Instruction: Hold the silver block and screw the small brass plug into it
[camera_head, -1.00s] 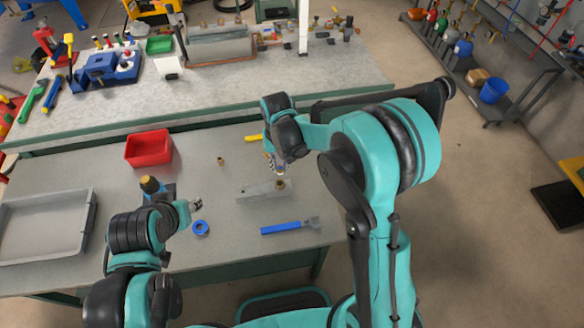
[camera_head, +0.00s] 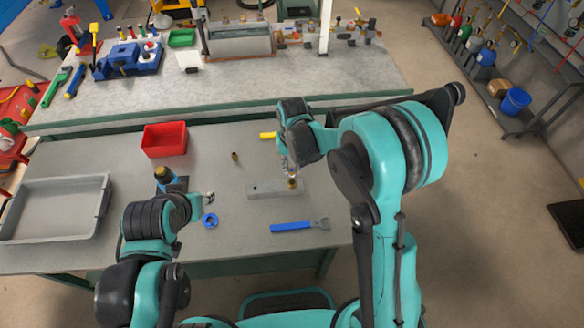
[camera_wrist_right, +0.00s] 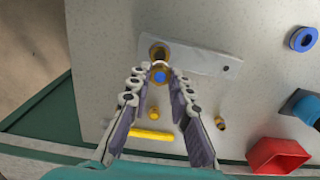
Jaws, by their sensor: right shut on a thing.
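The silver block (camera_head: 262,190) lies flat on the near table, a long grey bar. A brass fitting (camera_head: 292,184) stands at its right end; it also shows at the block's end in the right wrist view (camera_wrist_right: 158,50). My right gripper (camera_head: 291,169) is just above that end, its fingertips (camera_wrist_right: 158,70) shut on a brass hex plug (camera_wrist_right: 159,77) with a blue centre. I cannot tell whether this plug touches the block. My left gripper (camera_head: 209,197) is left of the block and apart from it; its jaws are too small to read.
Loose brass pieces lie on the table (camera_head: 235,156), (camera_wrist_right: 154,113). Nearby are a yellow stick (camera_wrist_right: 150,134), red bin (camera_head: 165,140), blue ring (camera_head: 210,221), blue-handled wrench (camera_head: 298,226) and grey tray (camera_head: 100,212). Table behind the block is mostly clear.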

